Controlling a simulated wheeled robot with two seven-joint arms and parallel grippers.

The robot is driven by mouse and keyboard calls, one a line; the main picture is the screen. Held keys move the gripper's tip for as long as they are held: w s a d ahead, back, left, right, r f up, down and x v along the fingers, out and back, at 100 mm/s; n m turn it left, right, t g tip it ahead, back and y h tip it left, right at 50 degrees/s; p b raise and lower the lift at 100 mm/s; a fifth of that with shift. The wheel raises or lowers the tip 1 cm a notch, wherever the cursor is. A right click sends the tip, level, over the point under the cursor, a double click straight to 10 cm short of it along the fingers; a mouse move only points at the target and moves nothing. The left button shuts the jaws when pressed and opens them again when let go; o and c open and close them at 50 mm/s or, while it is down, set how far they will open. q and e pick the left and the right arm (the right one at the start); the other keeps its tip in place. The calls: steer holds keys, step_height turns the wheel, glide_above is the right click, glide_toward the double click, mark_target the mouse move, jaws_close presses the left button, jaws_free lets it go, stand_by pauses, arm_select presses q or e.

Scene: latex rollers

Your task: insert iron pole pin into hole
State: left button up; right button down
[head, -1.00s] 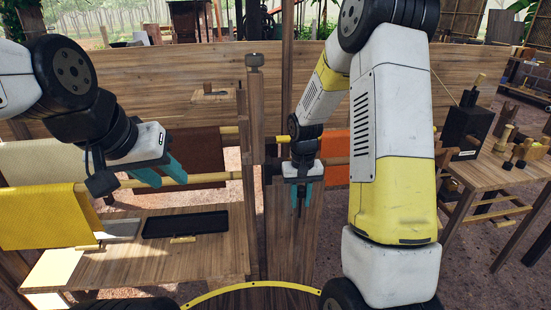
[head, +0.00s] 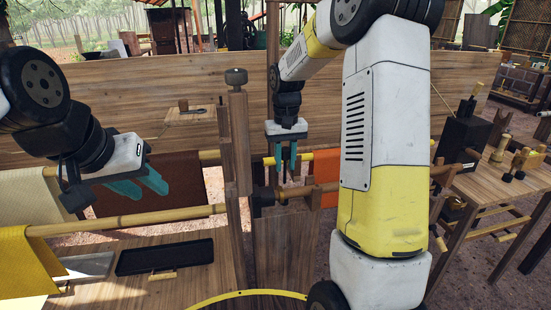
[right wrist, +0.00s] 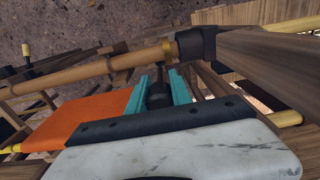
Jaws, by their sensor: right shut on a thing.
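My right gripper (head: 286,162) points down just right of the wooden posts and is shut on a small dark iron pin. The pin (right wrist: 158,92) shows between the teal fingers in the right wrist view, close to a bamboo pole (right wrist: 85,73). A black fitting (right wrist: 195,43) caps the pole's end at a wooden beam. In the head view this black fitting (head: 262,196) sits low beside the post. I cannot make out the hole. My left gripper (head: 140,185) is at the left, its teal fingers apart and empty, above another bamboo pole (head: 130,219).
An orange cloth (head: 326,170) hangs right of the right gripper. Wooden posts (head: 240,135) stand between the arms. A bench with a black tray (head: 165,256) is below left. A table with wooden tools (head: 490,180) stands at the right.

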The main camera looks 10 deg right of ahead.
mark_target(285, 183)
stand_by(0.3)
steer(key=shift+f, duration=2.1)
steer(key=shift+f, duration=0.1)
stand_by(0.4)
steer(key=shift+f, duration=0.15)
stand_by(1.0)
steer(key=shift+r, duration=0.25)
steer(key=shift+f, duration=0.15)
stand_by(1.5)
